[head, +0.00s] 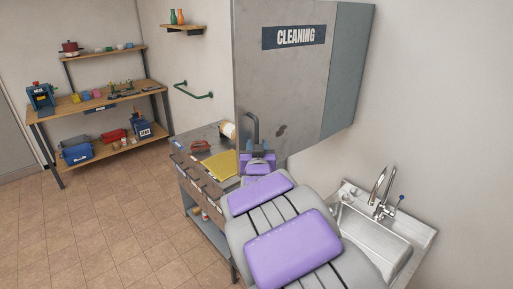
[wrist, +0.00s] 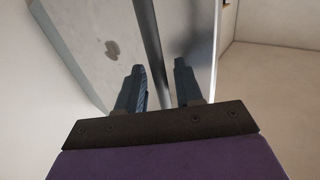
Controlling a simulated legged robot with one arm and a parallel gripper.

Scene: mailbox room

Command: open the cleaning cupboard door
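The cleaning cupboard (head: 350,70) hangs on the wall, and its grey metal door (head: 290,90) with a dark "CLEANING" sign looks shut. A dark bar handle (head: 252,125) runs up the door's lower left part. My gripper (head: 257,150) is at the handle's lower end, partly hidden by its own purple wrist. In the wrist view the two fingers of my gripper (wrist: 158,88) are apart. The bar handle (wrist: 150,40) runs down between them, with a visible gap on each side. Whether the fingertips reach past the bar is hard to tell.
Below the cupboard is a workbench (head: 200,134) with a yellow cloth (head: 220,164) and a white bottle (head: 228,130). A metal sink (head: 375,240) with a tap (head: 380,190) is at the right. A shelf unit (head: 155,86) stands far left. The tiled floor (head: 90,230) at left is clear.

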